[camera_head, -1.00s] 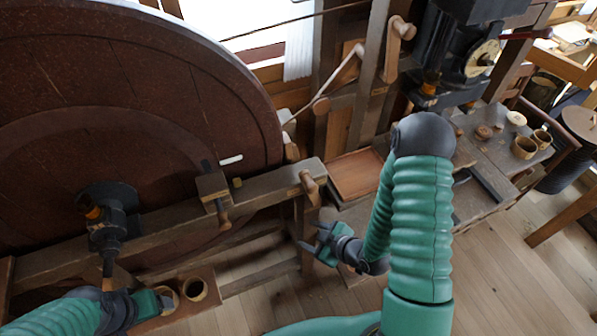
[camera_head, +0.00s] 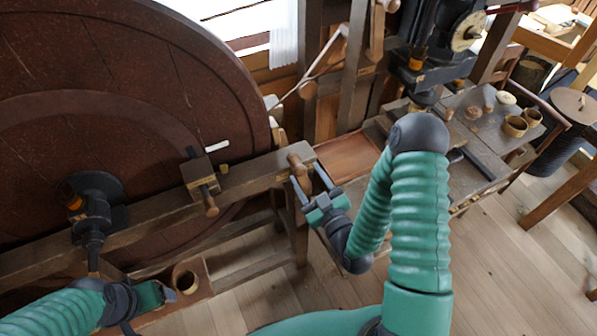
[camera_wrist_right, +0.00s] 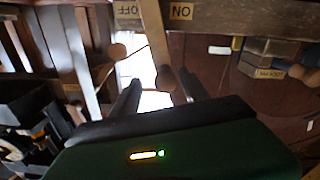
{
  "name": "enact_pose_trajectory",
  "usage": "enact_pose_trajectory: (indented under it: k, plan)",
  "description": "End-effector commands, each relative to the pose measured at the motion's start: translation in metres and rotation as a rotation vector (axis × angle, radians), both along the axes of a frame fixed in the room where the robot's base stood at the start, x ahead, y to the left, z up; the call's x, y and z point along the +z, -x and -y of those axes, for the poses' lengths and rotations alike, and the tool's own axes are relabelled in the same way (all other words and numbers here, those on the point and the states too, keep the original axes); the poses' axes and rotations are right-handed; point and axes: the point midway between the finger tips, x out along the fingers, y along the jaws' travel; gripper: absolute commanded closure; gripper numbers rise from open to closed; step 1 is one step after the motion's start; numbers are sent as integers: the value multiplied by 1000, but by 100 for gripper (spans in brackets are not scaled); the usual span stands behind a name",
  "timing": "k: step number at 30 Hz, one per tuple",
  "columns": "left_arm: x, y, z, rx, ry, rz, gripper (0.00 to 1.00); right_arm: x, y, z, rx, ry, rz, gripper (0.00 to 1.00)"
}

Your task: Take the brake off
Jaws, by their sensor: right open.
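A wooden lever handle (camera_head: 299,165) is at the right end of the long beam in front of the big wheel. In the right wrist view the lever's wooden grip (camera_wrist_right: 166,78) hangs between my fingers, with its stem rising between an OFF label (camera_wrist_right: 126,9) and an ON label (camera_wrist_right: 181,11), both upside down. My right gripper (camera_head: 307,174) is open, with its fingertips on either side of the handle; whether they touch it I cannot tell. My left gripper (camera_head: 165,293) is low at the left, beside a wooden cup; its jaws are unclear.
The big dark red wheel (camera_head: 110,100) fills the left. A wooden block with a peg (camera_head: 199,176) sits on the beam. A wooden cup (camera_head: 186,279) stands in a low tray. A reddish board (camera_head: 347,157) and a bench with small cups (camera_head: 515,126) lie to the right.

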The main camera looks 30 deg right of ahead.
Motion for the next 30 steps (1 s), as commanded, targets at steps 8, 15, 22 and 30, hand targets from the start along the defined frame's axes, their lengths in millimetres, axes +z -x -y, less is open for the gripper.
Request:
enact_pose_trajectory:
  k: [8,15,22,30]
  plan:
    - [17,0,0,1,0,1,26,2,-50,-1,2,0,-1,47]
    - [16,0,0,1,0,0,26,0,-56,0,1,0,-2,47]
    - [16,0,0,0,0,0,26,-1,-56,0,1,0,-2,65]
    - [16,0,0,1,0,0,26,-1,-56,0,1,1,-2,100]
